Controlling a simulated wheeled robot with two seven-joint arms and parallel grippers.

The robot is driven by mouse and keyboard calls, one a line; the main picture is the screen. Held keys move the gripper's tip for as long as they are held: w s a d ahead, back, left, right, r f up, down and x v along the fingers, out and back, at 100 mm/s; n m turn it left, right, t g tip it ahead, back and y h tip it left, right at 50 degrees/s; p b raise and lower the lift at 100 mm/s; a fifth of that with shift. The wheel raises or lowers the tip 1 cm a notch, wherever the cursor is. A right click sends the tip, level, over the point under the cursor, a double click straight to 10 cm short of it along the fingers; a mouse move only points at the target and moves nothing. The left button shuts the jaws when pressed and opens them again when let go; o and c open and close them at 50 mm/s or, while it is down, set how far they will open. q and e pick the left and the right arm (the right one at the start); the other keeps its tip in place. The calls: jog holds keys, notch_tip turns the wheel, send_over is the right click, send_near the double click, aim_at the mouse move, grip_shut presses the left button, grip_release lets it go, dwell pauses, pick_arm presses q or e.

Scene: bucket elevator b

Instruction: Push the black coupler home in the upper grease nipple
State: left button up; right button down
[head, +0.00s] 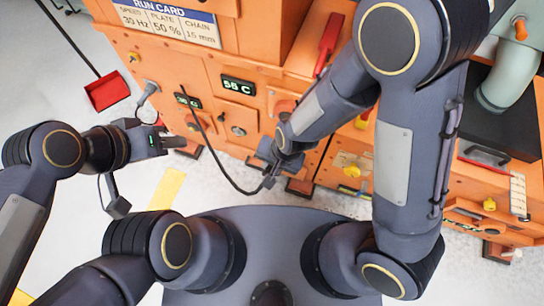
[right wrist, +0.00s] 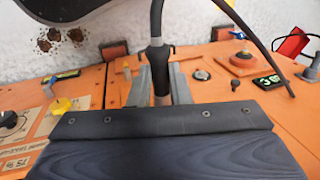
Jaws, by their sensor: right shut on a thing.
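My right gripper (right wrist: 160,92) is shut on the black coupler (right wrist: 161,82), which stands between its two grey fingers in the right wrist view. The black hose (right wrist: 157,22) leaves the coupler upward in that view. In the head view my right gripper (head: 270,168) is low in front of the orange machine (head: 262,50), and the hose (head: 222,165) loops from it to the left and up. The coupler's tip is hidden, and I cannot make out the upper grease nipple for certain. My left gripper (head: 176,143) is near the machine's left side; its jaw opening is unclear.
The machine front carries a run card (head: 170,18), a green-lit display (head: 238,85), and a red lever (head: 328,45). A yellow knob (right wrist: 60,106) shows in the right wrist view. A red dustpan (head: 107,92) is at the left.

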dwell(0.3)
jog(key=shift+w+d, duration=0.3)
jog(key=shift+w, duration=0.6)
jog(key=shift+w+d, duration=0.25)
jog(key=shift+w, duration=0.7)
jog(key=shift+w+d, duration=0.3)
jog(key=shift+w, duration=0.6)
jog(key=shift+w+d, duration=0.25)
jog(key=shift+w, duration=0.55)
jog(key=shift+w+d, duration=0.25)
jog(key=shift+w, duration=0.5)
jog(key=c, duration=1.3)
grip_release()
jog(key=shift+r, duration=0.15)
jog(key=p+v, duration=0.2)
jog(key=v, duration=0.5)
jog(key=shift+s+d+r, duration=0.1)
jog(key=shift+r, duration=0.15)
